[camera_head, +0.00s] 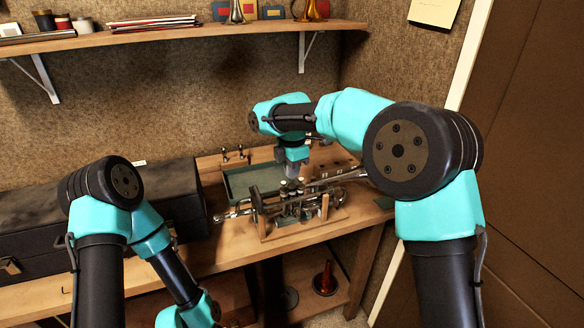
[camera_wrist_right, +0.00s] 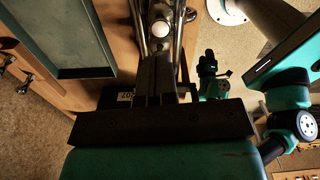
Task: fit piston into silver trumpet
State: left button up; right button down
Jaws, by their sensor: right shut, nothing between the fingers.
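The silver trumpet (camera_head: 244,211) lies on its side in a wooden stand (camera_head: 292,232) on the bench, its valves near the middle. My right gripper (camera_head: 292,171) points down just above the valve section. In the right wrist view its fingers (camera_wrist_right: 164,66) are shut and empty, close to a round pale valve top (camera_wrist_right: 161,29) between silver tubes. I cannot tell whether that top belongs to a loose piston or a seated one. My left arm hangs low at the left, and its gripper is not visible.
A green tray (camera_head: 238,186) lies behind the trumpet. A dark case (camera_head: 185,207) stands at the left of the bench. A wooden block with holes (camera_head: 333,170) is at the back right. A shelf (camera_head: 180,33) with small items hangs above.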

jog(key=shift+f, duration=0.45)
dwell(0.4)
jog(key=shift+r, duration=1.55)
jog(key=shift+r, duration=0.1)
notch_tip(320, 180, up, 17)
jog(key=shift+r, duration=0.1)
notch_tip(320, 180, down, 14)
jog(key=shift+r, duration=0.15)
dwell(0.3)
